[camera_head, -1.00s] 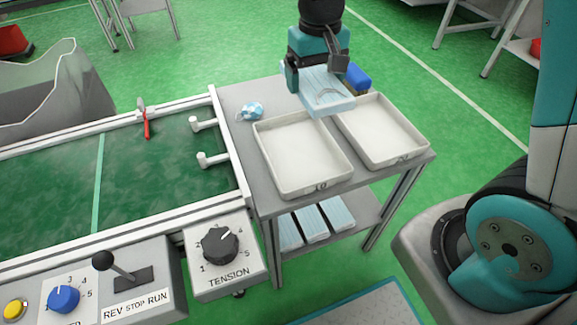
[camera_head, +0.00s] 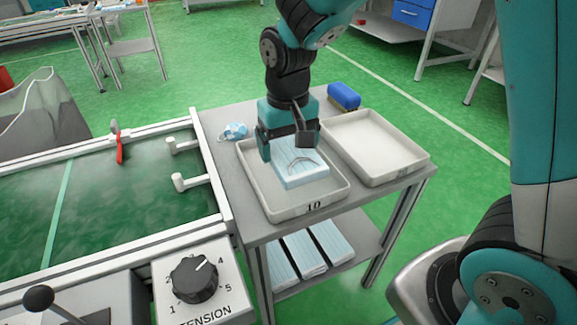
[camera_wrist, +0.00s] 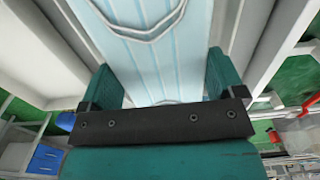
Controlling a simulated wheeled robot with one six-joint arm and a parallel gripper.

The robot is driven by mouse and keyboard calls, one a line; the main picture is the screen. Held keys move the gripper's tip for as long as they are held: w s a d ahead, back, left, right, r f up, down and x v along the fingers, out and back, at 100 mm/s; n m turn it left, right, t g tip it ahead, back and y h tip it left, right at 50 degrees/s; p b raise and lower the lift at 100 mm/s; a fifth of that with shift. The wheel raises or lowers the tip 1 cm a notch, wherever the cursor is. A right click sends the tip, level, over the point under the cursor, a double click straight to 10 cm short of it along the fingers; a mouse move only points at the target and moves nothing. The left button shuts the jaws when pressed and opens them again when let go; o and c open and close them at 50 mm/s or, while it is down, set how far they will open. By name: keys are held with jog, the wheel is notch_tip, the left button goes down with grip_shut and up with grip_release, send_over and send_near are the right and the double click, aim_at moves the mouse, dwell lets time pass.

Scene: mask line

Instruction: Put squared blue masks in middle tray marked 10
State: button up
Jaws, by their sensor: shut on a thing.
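My gripper (camera_head: 289,143) is shut on a stack of squared light-blue masks (camera_head: 301,170). It holds the stack over or inside the white tray marked 10 (camera_head: 314,207); I cannot tell whether the stack touches the tray floor. In the wrist view the blue masks (camera_wrist: 160,62) with a pale ear loop lie between the two teal fingers (camera_wrist: 168,82). More light-blue mask stacks (camera_head: 304,254) lie on the shelf below the tray.
An empty white tray (camera_head: 428,163) stands to the right of the marked tray. A blue brush-like block (camera_head: 343,96) lies behind it. A crumpled blue-white mask (camera_head: 235,131) lies at the back left. The green conveyor (camera_head: 130,195) with white pegs borders the table on the left.

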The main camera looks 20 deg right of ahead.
aim_at(288, 147)
jog(key=shift+f+b, duration=0.75)
jog(key=shift+f, duration=1.4)
jog(key=shift+f, duration=0.15)
jog(key=o, duration=0.6)
jog(key=shift+o, duration=0.2)
notch_tip(288, 147, up, 12)
jog(key=p, duration=0.4)
jog(key=s+a+r+n+y, duration=0.2)
jog(key=s+n, duration=0.1)
jog(key=s, duration=0.6)
jog(key=s+a+r+n+y, duration=0.2)
jog(key=s+n, duration=0.2)
jog(key=s, duration=0.5)
jog(key=shift+s+a+r, duration=0.25)
jog(key=shift+s+r, duration=0.05)
jog(key=shift+r, duration=0.1)
